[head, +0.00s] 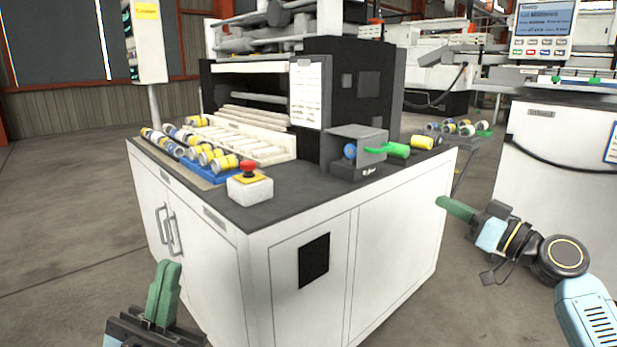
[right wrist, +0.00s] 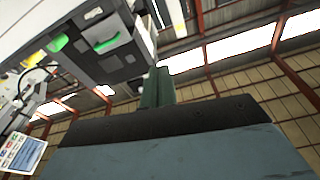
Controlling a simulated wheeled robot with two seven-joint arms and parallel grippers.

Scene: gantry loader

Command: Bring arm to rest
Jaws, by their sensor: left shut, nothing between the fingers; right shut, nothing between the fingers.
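My left gripper (head: 163,292) is at the lower left of the head view, in front of the white cabinet. Its green fingers are together with nothing between them. My right gripper (head: 456,208) is at the right of the head view, beside the cabinet's right side. Its green fingers are shut and empty, pointing left. In the right wrist view the fingers (right wrist: 157,88) of my right gripper also show together. Neither gripper touches anything that I can see.
The white cabinet (head: 300,240) with a dark top fills the middle. On it are a red emergency button (head: 248,170), several yellow-banded cylinders, a blue tray (head: 216,177) and a grey box (head: 357,150) with a green part (head: 398,150). A second machine (head: 550,150) stands at right. Open floor lies left.

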